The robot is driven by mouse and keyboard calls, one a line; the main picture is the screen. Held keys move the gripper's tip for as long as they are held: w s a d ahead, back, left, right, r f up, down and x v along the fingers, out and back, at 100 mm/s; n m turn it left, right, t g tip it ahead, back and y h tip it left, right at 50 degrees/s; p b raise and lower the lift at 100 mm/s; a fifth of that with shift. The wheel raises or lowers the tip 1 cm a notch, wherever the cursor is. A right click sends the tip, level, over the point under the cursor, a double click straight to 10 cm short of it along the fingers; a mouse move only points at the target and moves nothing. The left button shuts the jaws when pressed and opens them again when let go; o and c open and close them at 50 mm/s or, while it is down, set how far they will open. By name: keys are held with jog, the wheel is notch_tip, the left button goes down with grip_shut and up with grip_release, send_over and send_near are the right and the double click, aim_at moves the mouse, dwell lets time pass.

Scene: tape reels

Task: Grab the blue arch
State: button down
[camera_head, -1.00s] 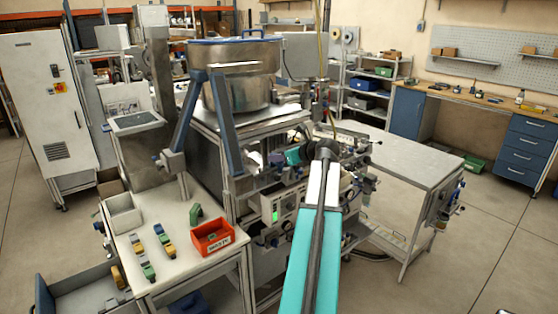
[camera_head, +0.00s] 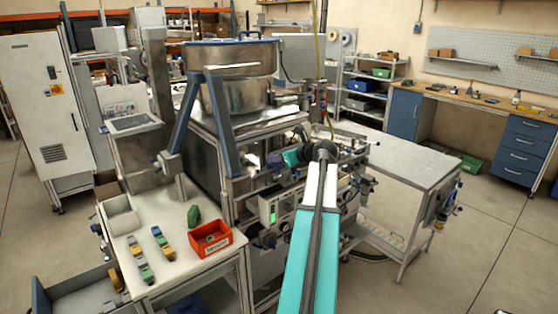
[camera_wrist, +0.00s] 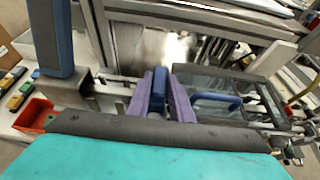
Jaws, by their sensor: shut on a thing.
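My gripper (camera_wrist: 160,100) shows in the wrist view as two purple fingers. They are shut on a blue piece (camera_wrist: 158,82), seen nearly end-on, so its arch shape is mostly hidden. A blue arch-shaped handle (camera_wrist: 215,97) lies just right of the fingers on a dark clear panel, apart from them. In the head view my gripper (camera_head: 272,164) is small and reaches to the machine's front below the metal bowl. The piece between its fingers cannot be made out there.
A blue support post (camera_wrist: 48,35) stands close on the left in the wrist view. A red bin (camera_head: 211,238), a green piece (camera_head: 193,216) and several coloured blocks (camera_head: 163,243) are on the left table. The metal side table (camera_head: 405,165) at right is clear.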

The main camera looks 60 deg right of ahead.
jog(key=shift+r, duration=0.15)
jog(key=shift+r+b, duration=0.75)
jog(key=shift+r, duration=0.8)
jog(key=s+a+b, duration=0.1)
jog(key=s+a, duration=0.1)
jog(key=a, duration=0.5)
jog(key=s+a+r+b, duration=0.1)
jog(key=s+a+b, duration=0.1)
jog(key=a, duration=0.6)
jog(key=shift+s+r, duration=0.25)
jog(key=shift+s, duration=0.25)
jog(key=shift+a, duration=0.1)
